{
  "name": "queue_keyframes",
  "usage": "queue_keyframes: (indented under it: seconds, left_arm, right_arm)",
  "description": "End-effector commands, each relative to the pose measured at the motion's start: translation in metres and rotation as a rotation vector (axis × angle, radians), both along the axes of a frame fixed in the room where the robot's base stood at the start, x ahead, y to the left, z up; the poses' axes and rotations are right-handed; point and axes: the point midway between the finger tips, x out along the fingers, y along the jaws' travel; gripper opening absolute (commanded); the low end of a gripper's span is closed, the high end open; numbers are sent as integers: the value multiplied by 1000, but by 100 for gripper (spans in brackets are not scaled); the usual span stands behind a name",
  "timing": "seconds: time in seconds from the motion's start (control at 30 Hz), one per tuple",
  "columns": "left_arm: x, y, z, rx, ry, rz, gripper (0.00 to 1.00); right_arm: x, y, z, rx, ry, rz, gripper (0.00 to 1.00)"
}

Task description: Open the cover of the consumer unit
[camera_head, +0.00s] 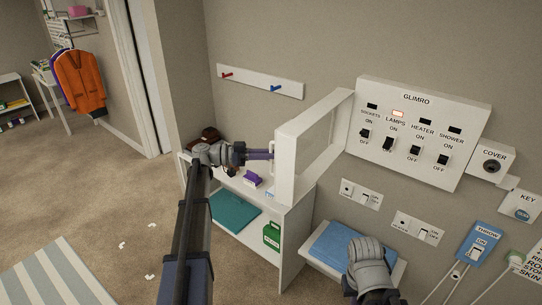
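The consumer unit (408,168) is a white panel on the wall, marked GLIMRO, with a lit lamp window and several black switches. Its cover (291,166), a white frame with a clear window, stands swung out from the unit's left side, so the switches are exposed. A white handle (271,158) is on the cover's outer edge.
A white shelf unit (294,240) with a teal folder (235,212) and a green box (271,236) stands below the cover. A blue cloth lies on a small white shelf (394,271). Hooks (275,87), sockets and a COVER knob (491,166) are on the wall. Open carpet lies left.

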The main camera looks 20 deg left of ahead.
Motion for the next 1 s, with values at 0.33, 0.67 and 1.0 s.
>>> queue_keyframes:
  seconds: [0.33, 0.67, 1.0]
  left_arm:
    - [1, -1, 1, -2, -1, 1, 38]
    - [-1, 5, 0, -1, 0, 3, 40]
    - [-19, 54, 0, -2, -1, 4, 40]
  right_arm:
    - [0, 0, 0, 0, 0, 0, 0]
    - [0, 0, 0, 0, 0, 0, 0]
    - [0, 0, 0, 0, 0, 0, 0]
